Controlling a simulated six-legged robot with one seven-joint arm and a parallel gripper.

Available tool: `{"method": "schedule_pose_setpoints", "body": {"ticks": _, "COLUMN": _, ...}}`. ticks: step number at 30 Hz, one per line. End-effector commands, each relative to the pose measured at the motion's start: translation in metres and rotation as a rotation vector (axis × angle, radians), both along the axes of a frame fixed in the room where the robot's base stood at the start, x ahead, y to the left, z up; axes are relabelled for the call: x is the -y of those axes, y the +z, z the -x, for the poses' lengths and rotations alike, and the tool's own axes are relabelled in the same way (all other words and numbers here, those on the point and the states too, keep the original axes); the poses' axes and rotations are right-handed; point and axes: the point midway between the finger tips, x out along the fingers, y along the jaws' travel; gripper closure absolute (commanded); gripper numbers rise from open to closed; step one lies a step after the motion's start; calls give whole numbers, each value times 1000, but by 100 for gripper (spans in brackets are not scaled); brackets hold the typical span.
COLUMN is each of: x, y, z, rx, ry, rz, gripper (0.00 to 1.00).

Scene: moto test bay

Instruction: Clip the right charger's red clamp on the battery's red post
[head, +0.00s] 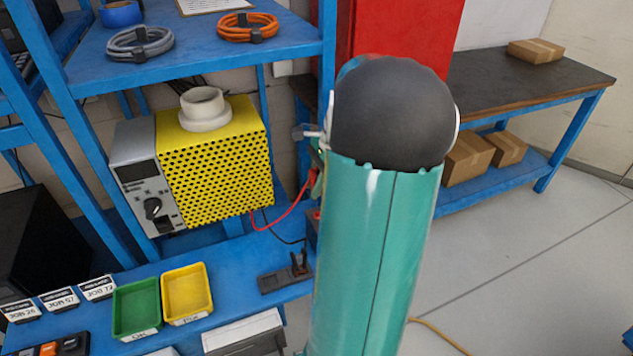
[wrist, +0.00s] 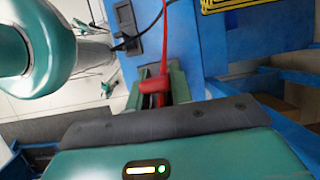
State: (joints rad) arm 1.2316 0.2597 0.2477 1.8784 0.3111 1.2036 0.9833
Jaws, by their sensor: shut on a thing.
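My gripper (wrist: 157,92) is shut on the red clamp (wrist: 152,86), which sits between its green fingers in the wrist view. A red cable (wrist: 165,40) runs up from the clamp. In the head view the clamp and gripper are mostly hidden behind my teal arm. The red cable (head: 285,216) leads from the yellow charger (head: 215,165) with a grey front panel to the arm's left edge. A black cable also runs from the charger. I cannot make out the battery or its red post in either view.
A dark holder (head: 285,277) stands on the blue shelf's right end; a dark block (wrist: 126,28) shows in the wrist view. Green (head: 136,308) and yellow (head: 187,292) trays lie left of the holder. A workbench (head: 520,85) with boxes stands behind right. Floor at right is mostly clear.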

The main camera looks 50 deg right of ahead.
Motion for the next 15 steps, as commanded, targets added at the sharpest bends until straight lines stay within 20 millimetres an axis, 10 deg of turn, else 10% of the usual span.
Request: {"method": "schedule_pose_setpoints", "body": {"ticks": 15, "x": 2, "y": -42, "z": 2, "rx": 0, "ry": 3, "rz": -1, "gripper": 98}}
